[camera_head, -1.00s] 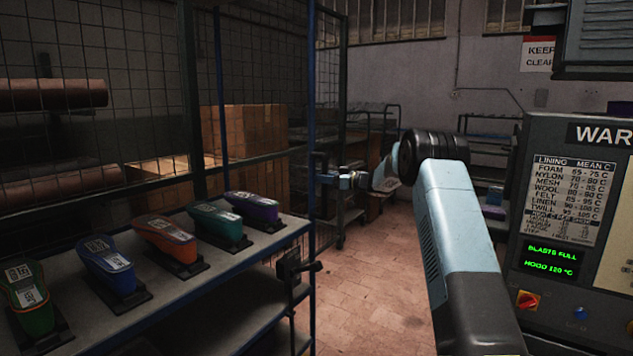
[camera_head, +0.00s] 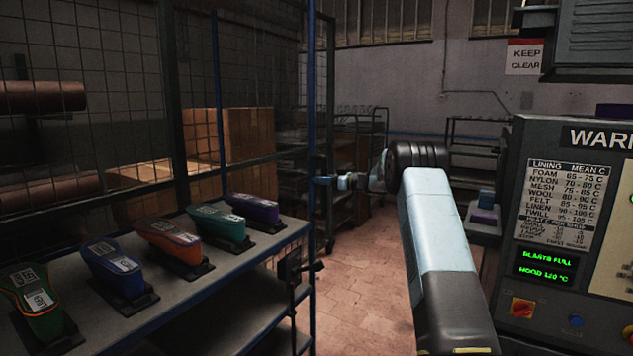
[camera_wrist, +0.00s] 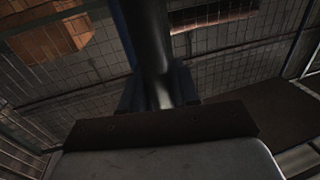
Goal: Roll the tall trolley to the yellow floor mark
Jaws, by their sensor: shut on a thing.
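The tall trolley (camera_head: 196,300) stands at the left in the head view, with blue upright posts and a grey shelf. Several coloured shoe-shaped pieces on dark stands sit in a row on this shelf. My gripper (camera_head: 322,181) reaches from the right to the trolley's near right post (camera_head: 311,110) and is shut on it. In the wrist view the dark post (camera_wrist: 150,45) runs down between my two fingers (camera_wrist: 160,90). The trolley's wheels are out of view. I see no yellow floor mark in either view.
A control machine (camera_head: 545,215) stands close on the right. Bare tiled floor (camera_head: 365,280) lies between it and the trolley. A mesh cage with cartons (camera_head: 228,145) is behind the trolley. Racks (camera_head: 360,150) stand at the back, before the wall with a sign (camera_head: 525,56).

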